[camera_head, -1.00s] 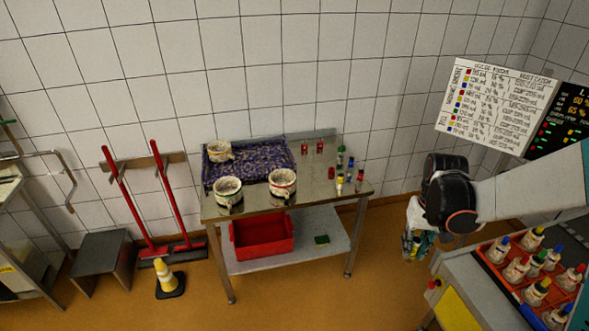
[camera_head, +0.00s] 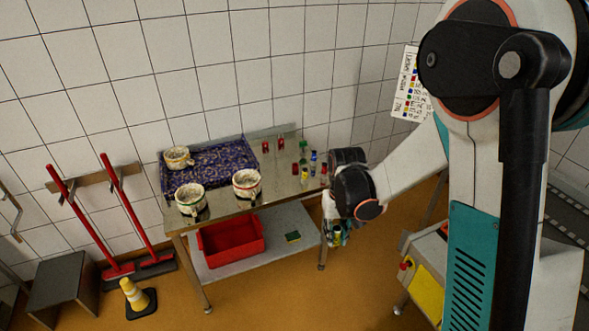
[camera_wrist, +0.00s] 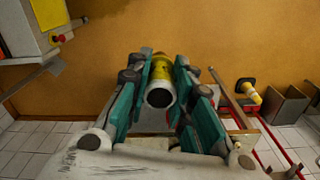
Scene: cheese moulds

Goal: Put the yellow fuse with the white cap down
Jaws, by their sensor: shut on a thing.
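My gripper (camera_head: 337,233) hangs just off the right end of the steel table (camera_head: 228,209), its fingers pointing down. In the wrist view my gripper (camera_wrist: 160,82) is shut on the yellow fuse (camera_wrist: 161,68), which lies between its teal fingers. The fuse's near end shows a pale rim around a dark face; its far end is hard to make out. In the head view only a small yellow bit of it shows between the fingers. Several small coloured pieces stand at the table's right end, among them a yellow one (camera_head: 304,175) and a red one (camera_head: 295,168).
Cheese moulds (camera_head: 247,183) stand on the table, one on a purple patterned tray (camera_head: 222,168). Two red items (camera_head: 281,144) are at the back. A red crate (camera_head: 231,240) and a green sponge (camera_head: 292,237) are on the lower shelf.

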